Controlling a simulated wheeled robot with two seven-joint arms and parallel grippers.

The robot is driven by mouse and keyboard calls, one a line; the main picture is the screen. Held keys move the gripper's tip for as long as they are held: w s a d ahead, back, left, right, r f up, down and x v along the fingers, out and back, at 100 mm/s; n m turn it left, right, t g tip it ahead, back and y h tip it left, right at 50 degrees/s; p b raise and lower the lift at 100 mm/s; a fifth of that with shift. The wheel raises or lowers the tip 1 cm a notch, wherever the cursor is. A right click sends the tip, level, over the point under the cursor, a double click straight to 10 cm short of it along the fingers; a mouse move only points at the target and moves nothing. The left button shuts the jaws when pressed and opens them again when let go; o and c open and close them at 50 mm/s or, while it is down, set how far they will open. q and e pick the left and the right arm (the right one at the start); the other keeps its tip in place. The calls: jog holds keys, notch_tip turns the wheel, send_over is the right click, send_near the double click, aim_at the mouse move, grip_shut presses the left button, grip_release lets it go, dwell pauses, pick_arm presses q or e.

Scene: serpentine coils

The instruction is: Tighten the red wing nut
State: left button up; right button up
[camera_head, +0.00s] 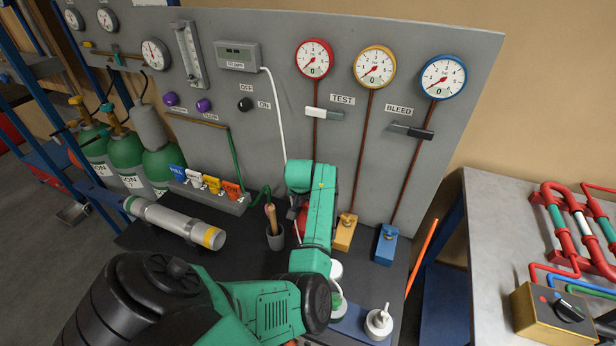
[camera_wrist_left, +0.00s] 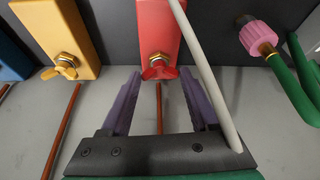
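The red block (camera_wrist_left: 160,25) shows in the left wrist view with a red wing nut (camera_wrist_left: 160,72) on a brass stud at its end. My left gripper (camera_wrist_left: 160,80) is open, with one purple finger on each side of the wing nut; I cannot tell whether they touch it. In the head view a sliver of the red block (camera_head: 301,216) shows beside my green left arm, which hides the wing nut and the gripper. My right gripper is not in view.
A pale hose (camera_wrist_left: 205,75) crosses close by the right-hand finger. A yellow block (camera_wrist_left: 60,30) with a brass wing nut stands beside the red block. A blue block (camera_head: 386,244), a cup with a wooden-handled tool (camera_head: 274,238) and a grey cylinder (camera_head: 175,221) are on the bench.

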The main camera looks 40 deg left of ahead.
pick_arm(q)
jog(key=shift+o, duration=0.7)
jog(key=shift+r, duration=0.15)
jog(key=b+v, duration=0.1)
jog(key=v, duration=1.3)
jog(key=shift+r+b, duration=0.3)
jog(key=shift+b, duration=0.1)
jog(key=shift+s, duration=0.1)
